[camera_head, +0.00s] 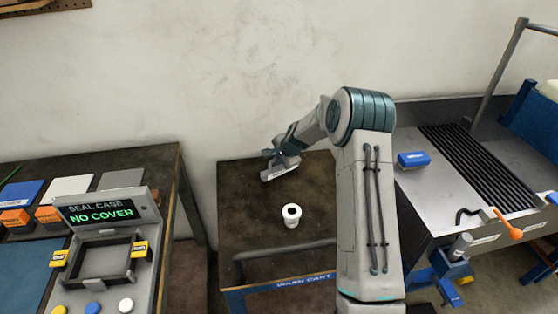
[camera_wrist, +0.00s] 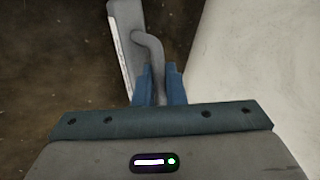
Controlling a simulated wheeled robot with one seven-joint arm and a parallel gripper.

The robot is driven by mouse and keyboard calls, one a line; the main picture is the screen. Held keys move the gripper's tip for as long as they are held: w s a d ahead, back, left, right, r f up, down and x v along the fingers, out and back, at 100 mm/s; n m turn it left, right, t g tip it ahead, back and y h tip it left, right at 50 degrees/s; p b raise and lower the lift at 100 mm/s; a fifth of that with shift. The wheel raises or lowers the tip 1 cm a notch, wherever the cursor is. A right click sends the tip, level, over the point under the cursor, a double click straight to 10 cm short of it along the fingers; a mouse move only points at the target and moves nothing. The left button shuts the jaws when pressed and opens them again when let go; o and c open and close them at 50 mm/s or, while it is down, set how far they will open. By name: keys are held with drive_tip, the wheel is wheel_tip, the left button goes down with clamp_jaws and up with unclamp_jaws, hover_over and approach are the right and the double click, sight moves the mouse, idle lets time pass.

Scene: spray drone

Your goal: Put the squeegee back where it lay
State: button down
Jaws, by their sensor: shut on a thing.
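My gripper (camera_wrist: 159,88) is shut on the grey handle of the squeegee (camera_wrist: 126,40), which shows in the wrist view with its long grey head and pale strip ahead of the fingers. In the head view the squeegee (camera_head: 281,172) is at the end of my arm, at the far left part of the dark cart top (camera_head: 262,215) labelled "WASH CART". I cannot tell whether the squeegee touches the cart top or is just above it.
A white cup-like roll (camera_head: 292,215) stands on the cart's middle. A pale wall (camera_wrist: 255,60) is close behind. At left is a bench with a seal case (camera_head: 105,240) reading "NO COVER". At right a metal sink bench (camera_head: 425,190) holds a blue brush (camera_head: 413,159).

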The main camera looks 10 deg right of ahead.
drive_tip(key=shift+f, duration=0.6)
drive_tip(key=shift+f, duration=0.15)
drive_tip(key=c, duration=1.5)
unclamp_jaws()
